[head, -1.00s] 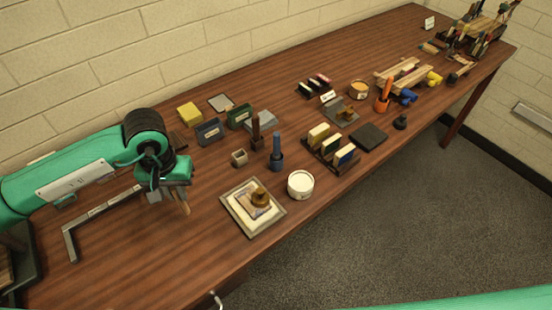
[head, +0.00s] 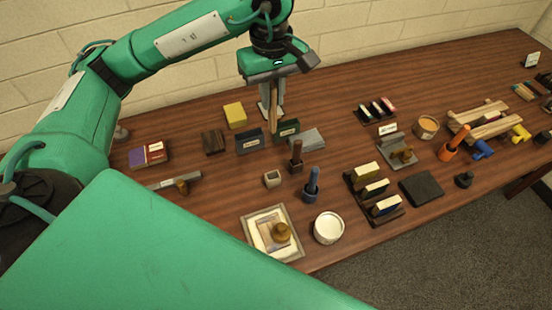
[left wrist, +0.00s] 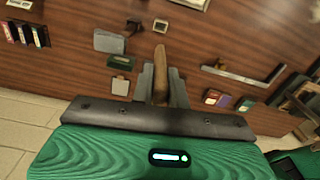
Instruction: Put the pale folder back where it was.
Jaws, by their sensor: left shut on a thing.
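The pale folder (head: 272,111) is a narrow tan strip. My left gripper (head: 272,92) is shut on it and holds it pointing down, above the back part of the table near the small boxes. In the left wrist view the folder (left wrist: 160,76) stands out between the two grey fingers of the left gripper (left wrist: 160,84). I cannot tell how far its lower end is above the table. My right gripper is not in view.
A metal square (left wrist: 235,76) lies on bare wood.

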